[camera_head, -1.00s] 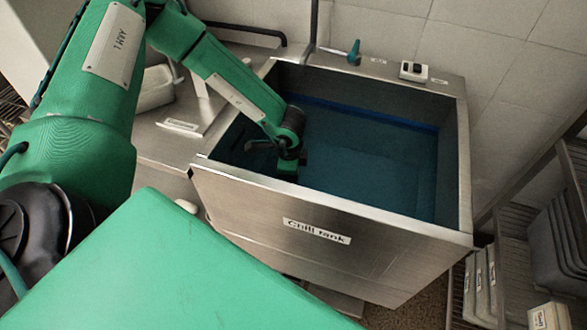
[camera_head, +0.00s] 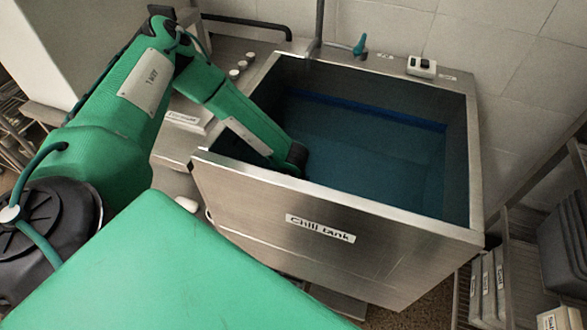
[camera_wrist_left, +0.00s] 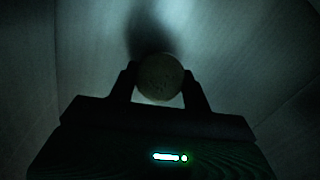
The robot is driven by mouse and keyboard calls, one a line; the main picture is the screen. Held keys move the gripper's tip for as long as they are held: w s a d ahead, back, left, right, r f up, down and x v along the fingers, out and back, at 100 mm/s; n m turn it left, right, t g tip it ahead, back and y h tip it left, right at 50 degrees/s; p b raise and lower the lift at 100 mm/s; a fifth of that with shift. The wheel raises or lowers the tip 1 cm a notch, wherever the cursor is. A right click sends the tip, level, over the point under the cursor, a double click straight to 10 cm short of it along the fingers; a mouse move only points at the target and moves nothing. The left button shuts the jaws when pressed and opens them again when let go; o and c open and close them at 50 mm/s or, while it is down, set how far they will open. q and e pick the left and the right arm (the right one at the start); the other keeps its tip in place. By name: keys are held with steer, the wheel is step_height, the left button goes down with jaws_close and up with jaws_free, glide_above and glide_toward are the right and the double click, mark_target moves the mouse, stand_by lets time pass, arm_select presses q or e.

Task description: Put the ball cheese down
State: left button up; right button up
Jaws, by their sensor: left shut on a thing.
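The ball cheese (camera_wrist_left: 161,77) is a pale round ball in the dim left wrist view. My left gripper (camera_wrist_left: 160,84) is shut on it, one finger on each side. A dark shadow lies just beyond the ball on a grey surface. In the head view my left arm reaches down into the chill tank (camera_head: 250,187), a steel tank with blue water, near its left front corner. The tank's front wall hides the gripper and the ball there. I cannot tell whether the ball touches the tank's bottom. My right gripper is not in view.
The tank's rim stands close around my left arm at the front and left. A teal-handled tap (camera_head: 360,46) and a white switch box (camera_head: 421,67) sit on the back ledge. Shelves with trays (camera_head: 487,287) stand at right.

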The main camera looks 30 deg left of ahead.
arm_select(q)
steer(key=shift+f, duration=0.45)
steer(key=shift+f, duration=0.15)
steer(key=o, duration=1.1)
